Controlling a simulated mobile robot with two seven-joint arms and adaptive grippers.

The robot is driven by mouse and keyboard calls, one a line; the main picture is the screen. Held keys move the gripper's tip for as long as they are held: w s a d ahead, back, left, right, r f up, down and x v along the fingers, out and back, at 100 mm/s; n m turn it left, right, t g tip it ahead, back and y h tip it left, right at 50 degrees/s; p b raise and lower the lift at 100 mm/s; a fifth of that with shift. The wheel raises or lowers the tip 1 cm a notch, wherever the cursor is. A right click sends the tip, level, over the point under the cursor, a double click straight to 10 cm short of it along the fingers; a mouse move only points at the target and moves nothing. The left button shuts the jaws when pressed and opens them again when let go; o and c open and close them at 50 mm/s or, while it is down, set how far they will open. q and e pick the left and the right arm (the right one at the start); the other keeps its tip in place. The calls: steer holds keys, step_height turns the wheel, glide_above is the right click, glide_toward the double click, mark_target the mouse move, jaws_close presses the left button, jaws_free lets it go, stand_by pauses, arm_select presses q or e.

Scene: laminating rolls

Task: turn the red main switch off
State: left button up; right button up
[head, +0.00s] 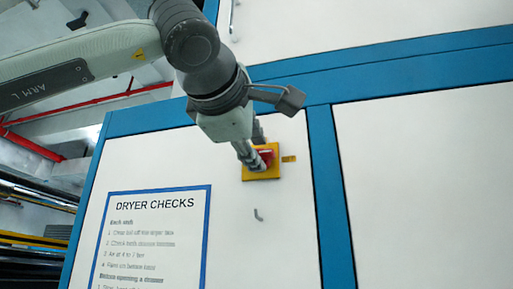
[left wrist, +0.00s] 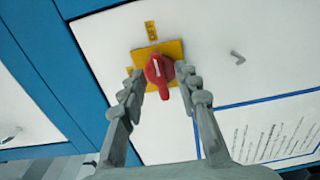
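The red main switch (head: 266,158) sits on a yellow plate (head: 262,174) on the white cabinet front. In the left wrist view the red switch handle (left wrist: 158,72) shows whole on its yellow plate (left wrist: 175,48), with a white line along it. My left gripper (head: 250,156) reaches in from above and covers part of the switch in the head view. In the left wrist view its two fingers (left wrist: 165,88) are apart, one on each side of the handle. I cannot tell whether either finger touches it. My right gripper is not in view.
A blue-framed "DRYER CHECKS" notice (head: 150,240) is on the panel, lower left of the switch. A small grey hook-like handle (head: 258,215) sticks out below the plate. Blue frame strips (head: 330,200) border the white panels.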

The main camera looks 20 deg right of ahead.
arm_select(q)
steer(key=v, duration=1.1)
steer(key=shift+s, duration=0.2)
steer(key=shift+a, duration=0.15)
